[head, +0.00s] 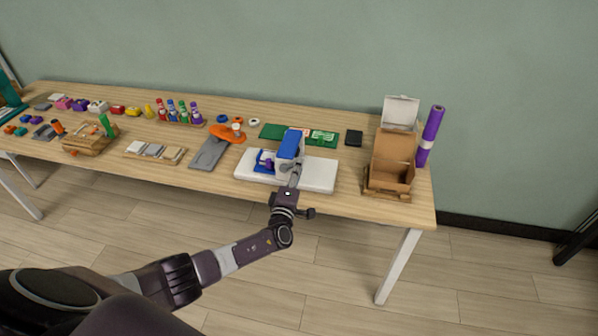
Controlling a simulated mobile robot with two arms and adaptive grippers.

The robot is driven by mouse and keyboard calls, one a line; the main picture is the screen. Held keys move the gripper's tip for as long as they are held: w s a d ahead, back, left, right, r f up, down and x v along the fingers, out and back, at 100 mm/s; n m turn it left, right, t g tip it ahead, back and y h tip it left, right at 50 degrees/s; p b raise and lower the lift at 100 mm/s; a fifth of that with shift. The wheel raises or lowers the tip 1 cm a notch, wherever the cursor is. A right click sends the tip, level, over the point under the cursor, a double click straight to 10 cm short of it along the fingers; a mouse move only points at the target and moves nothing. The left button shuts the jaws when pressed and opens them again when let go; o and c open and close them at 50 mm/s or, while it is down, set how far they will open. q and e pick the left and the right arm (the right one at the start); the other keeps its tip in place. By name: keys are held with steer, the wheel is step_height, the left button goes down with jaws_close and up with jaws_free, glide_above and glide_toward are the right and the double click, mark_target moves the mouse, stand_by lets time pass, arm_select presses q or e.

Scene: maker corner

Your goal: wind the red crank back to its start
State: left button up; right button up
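A white board (322,172) lies near the table's front edge, with a blue mechanism (263,161) and a taller blue block (291,143) on or above it. My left gripper (291,176) reaches in from the front, over the board and just below the blue block. Its fingertips are small and partly merge with the parts behind, so I cannot tell whether it is open, shut or touching anything. I cannot make out a red crank; it may be hidden behind the gripper. My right gripper is not in view.
An open cardboard box (391,170) and an upright purple roll (430,136) stand at the right end. A grey tool (210,152) with an orange part (228,132) lies left of the board. Green sheets (285,133) lie behind it. Several small items crowd the left.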

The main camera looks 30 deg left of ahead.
arm_select(q)
steer(key=shift+o, duration=1.4)
steer(key=shift+s+a+r, duration=0.1)
steer(key=shift+a, duration=0.3)
steer(key=shift+d, duration=0.1)
steer(key=shift+d, duration=0.15)
steer(key=shift+s+d+f, duration=0.1)
steer(key=shift+s+f, duration=0.1)
steer(key=shift+f, duration=0.05)
steer(key=v, duration=1.1)
steer(key=shift+s+a, duration=0.25)
steer(key=shift+r, duration=0.1)
